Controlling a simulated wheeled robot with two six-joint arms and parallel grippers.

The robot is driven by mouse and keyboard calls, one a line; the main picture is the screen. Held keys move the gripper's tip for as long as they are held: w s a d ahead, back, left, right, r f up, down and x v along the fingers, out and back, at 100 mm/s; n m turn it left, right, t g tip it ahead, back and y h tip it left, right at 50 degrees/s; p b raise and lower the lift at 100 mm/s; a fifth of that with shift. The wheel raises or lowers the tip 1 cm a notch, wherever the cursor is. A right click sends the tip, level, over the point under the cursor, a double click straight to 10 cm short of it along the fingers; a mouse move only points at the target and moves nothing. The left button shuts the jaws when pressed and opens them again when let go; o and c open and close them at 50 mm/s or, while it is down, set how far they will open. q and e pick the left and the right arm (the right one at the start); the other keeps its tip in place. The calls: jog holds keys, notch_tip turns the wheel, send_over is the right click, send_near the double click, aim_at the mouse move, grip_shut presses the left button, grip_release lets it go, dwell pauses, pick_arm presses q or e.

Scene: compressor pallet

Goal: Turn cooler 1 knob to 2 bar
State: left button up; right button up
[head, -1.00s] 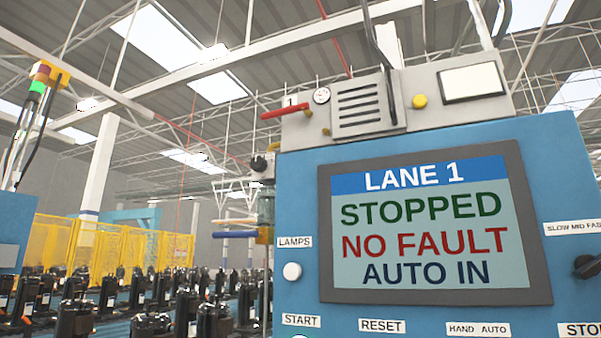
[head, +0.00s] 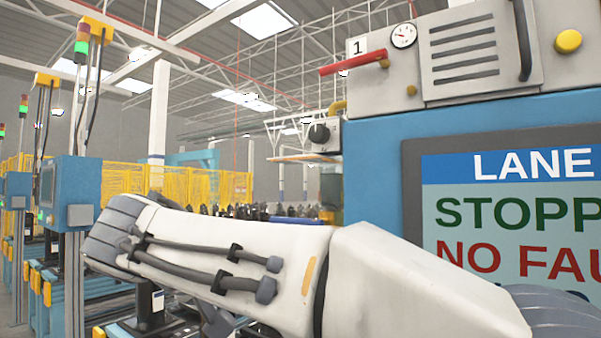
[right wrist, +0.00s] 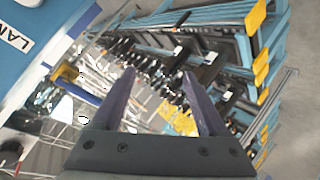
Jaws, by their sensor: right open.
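In the head view a grey unit marked 1 (head: 478,58) sits on top of a blue cabinet. It has a small round white gauge (head: 403,36), a red lever handle (head: 354,62) and a yellow button (head: 568,41). A black knob (head: 319,133) is on a pale box at the cabinet's left side. The gauge reading is too small to tell, and I cannot tell which part is the cooler knob. My right gripper (right wrist: 158,75) is open and empty in the right wrist view. My right arm crosses the head view below the knob, apart from it. My left gripper is not in view.
The cabinet's screen (head: 510,215) reads LANE and STOPP, partly cut off. Another blue cabinet (head: 75,188) with a light stack stands at left. Yellow fencing (head: 190,187) and rows of dark compressors are behind. Open space lies left of the knob.

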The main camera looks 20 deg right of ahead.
notch_tip(320, 180, up, 18)
jog(key=d+f+m+t+h+p, duration=0.1)
jog(key=d+m+h+p, duration=0.25)
jog(key=m, duration=0.25)
jog(key=m+h+p, duration=0.1)
jog(key=m+h, duration=0.3)
jog(key=m, duration=0.1)
send_near(315, 132)
jog(key=shift+g, duration=0.3)
jog(key=p+x, duration=0.1)
jog(key=x, duration=0.1)
jog(key=p+x, duration=0.1)
jog(key=x, duration=0.2)
jog(key=p+x, duration=0.1)
jog(key=x, duration=0.2)
jog(key=shift+w+d+r, duration=0.15)
jog(key=shift+r, duration=0.15)
pick_arm(q)
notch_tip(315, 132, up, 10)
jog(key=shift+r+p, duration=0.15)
jog(key=shift+p, duration=0.3)
pick_arm(e)
jog(key=shift+w+d+f, duration=0.2)
jog(key=shift+w+d, duration=0.25)
jog(key=shift+d, duration=0.1)
grip_shut()
